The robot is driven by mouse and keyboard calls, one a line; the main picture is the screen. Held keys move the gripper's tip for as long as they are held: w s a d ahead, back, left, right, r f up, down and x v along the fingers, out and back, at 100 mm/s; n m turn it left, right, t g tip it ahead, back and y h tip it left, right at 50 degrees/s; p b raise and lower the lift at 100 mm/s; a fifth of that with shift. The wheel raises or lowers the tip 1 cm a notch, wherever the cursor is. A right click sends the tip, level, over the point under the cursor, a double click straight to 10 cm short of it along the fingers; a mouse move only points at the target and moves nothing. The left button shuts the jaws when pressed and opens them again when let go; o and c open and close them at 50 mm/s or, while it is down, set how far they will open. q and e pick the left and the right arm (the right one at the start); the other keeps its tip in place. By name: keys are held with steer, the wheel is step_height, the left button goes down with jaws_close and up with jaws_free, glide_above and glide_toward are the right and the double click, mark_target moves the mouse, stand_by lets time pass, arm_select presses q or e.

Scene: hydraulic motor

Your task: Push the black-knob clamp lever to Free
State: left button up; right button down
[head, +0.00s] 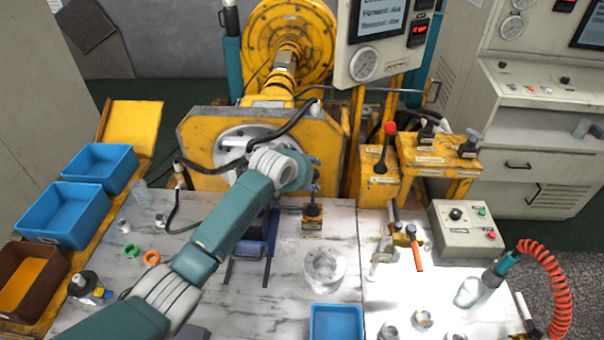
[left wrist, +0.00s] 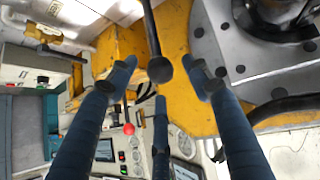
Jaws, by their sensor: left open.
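The clamp lever stands on a small yellow base (head: 313,228) with a label, at the back of the marble-patterned bench in the head view. In the left wrist view its black ball knob (left wrist: 159,69) ends a dark stem that comes in from the top edge. My left gripper (head: 315,176) is above the base in the head view. In the left wrist view its blue-grey fingers (left wrist: 162,76) are spread apart, with the knob showing in the gap between them. I cannot tell whether a finger touches it. The lever's Free mark is not readable. My right gripper is not in view.
The yellow motor plate (head: 190,160) with a black hose rises behind the base. A red-knob lever (head: 389,128) stands to the right on a yellow stand. Blue bins (head: 70,211) line the left.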

arm_select(q)
steer(key=v, duration=0.7)
steer(key=shift+s, duration=0.2)
